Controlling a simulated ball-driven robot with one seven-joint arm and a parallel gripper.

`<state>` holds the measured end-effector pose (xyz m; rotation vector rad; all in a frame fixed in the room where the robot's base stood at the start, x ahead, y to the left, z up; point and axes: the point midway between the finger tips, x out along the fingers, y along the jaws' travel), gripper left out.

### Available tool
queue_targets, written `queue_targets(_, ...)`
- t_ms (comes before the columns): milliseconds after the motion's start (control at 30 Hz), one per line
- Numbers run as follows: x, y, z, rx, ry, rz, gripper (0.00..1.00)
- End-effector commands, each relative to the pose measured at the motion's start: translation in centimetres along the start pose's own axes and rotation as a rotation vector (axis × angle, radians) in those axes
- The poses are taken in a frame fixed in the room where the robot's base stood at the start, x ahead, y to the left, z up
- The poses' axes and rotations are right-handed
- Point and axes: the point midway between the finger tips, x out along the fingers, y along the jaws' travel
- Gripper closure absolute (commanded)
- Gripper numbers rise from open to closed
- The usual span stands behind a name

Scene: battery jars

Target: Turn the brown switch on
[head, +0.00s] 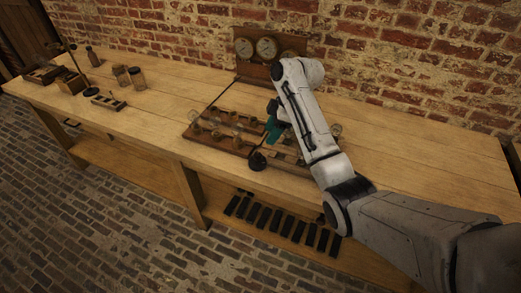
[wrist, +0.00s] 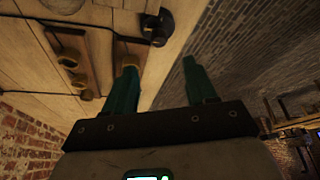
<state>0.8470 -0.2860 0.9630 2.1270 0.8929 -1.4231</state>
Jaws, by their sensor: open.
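My gripper (head: 275,128) is over the wooden boards on the bench. In the wrist view my gripper (wrist: 161,80) has its two green fingers spread with nothing between them. A brown wooden board (wrist: 72,45) with round fittings lies left of the fingers. Another brown wooden piece (wrist: 128,52) is partly hidden behind the left finger. I cannot tell which brown part is the switch, or its setting. A black knob-like part (wrist: 157,25) is beyond the fingertips; in the head view a black knob-like part (head: 257,161) is at the bench's front edge.
A board with glass jars (head: 215,130) lies left of my gripper. A gauge panel (head: 266,50) stands against the brick wall. Several dark blocks (head: 265,217) are on the lower shelf. Jars (head: 137,78) stand farther left. The bench top (head: 420,165) is clear at right.

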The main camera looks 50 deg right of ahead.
Motion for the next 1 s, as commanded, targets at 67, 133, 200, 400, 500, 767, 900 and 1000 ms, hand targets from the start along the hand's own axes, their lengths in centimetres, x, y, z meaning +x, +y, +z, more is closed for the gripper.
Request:
queue_targets(67, 0.1, 0.2, 0.1, -0.006, 0.0, -0.002, 0.44)
queue_targets(133, 0.7, 0.2, 0.1, -0.007, 0.0, -0.003, 0.44)
queue_targets(200, 1.6, 0.1, 0.0, -0.006, 0.0, -0.004, 0.44)
queue_targets(400, 5.3, 0.0, 0.1, -0.004, -0.002, -0.005, 0.44)
queue_targets(500, 7.1, 0.1, 0.1, -0.004, -0.002, -0.004, 0.44)
queue_targets(767, 10.1, 0.1, 0.0, -0.006, -0.001, -0.002, 0.44)
queue_targets(900, 10.6, 0.1, 0.0, -0.005, 0.0, -0.001, 0.44)
queue_targets(1000, 10.6, 0.1, 0.0, -0.005, 0.0, 0.0, 0.44)
